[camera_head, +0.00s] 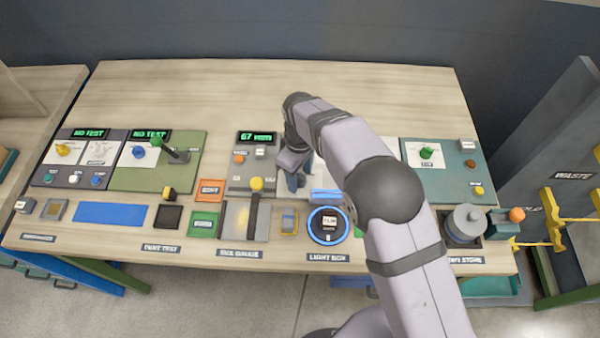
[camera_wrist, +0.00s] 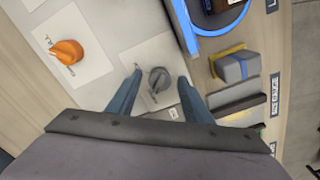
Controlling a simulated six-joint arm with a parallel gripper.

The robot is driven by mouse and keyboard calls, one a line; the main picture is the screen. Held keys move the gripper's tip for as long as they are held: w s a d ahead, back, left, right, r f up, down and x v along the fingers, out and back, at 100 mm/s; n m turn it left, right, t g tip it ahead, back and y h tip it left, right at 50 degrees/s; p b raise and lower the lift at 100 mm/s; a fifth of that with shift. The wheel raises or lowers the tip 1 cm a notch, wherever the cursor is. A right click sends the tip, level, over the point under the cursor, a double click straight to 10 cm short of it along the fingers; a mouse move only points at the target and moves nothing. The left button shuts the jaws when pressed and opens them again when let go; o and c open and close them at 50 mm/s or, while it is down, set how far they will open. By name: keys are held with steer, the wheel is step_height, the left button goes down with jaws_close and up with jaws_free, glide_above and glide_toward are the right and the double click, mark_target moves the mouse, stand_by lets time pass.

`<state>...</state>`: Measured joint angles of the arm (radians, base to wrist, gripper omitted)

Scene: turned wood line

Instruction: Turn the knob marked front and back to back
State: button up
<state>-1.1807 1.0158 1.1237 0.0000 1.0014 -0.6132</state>
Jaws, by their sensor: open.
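In the wrist view a small round grey knob (camera_wrist: 158,79) with a pointer line sits on a pale plate. The small marks around it are too small to read, so I cannot confirm its front and back labels. My gripper (camera_wrist: 160,82) is open, its two blue-grey fingers on either side of the knob with a gap to each. I cannot tell how high the fingertips are above the panel. In the head view my gripper (camera_head: 294,182) points down over the middle of the bench, and my arm hides the panel under it.
An orange knob (camera_wrist: 67,53) stands on a white card beside the grey knob. A blue-ringed round device (camera_head: 328,226) and a blue-banded grey block (camera_wrist: 236,67) are close by. A lever with a yellow ball (camera_head: 257,184) stands left of my gripper. The bench's back is clear.

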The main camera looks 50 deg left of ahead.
steer(key=shift+c, duration=0.7)
steer(key=c, duration=0.9)
steer(key=shift+m, duration=0.3)
steer(key=m+b, duration=0.1)
steer(key=m, duration=0.2)
steer(key=shift+m, duration=0.3)
steer(key=m+b, duration=0.1)
steer(key=m, duration=0.3)
steer(key=shift+m, duration=0.3)
steer(key=m, duration=0.9)
steer(key=shift+a+r+b, duration=0.1)
steer(key=shift+b, duration=0.25)
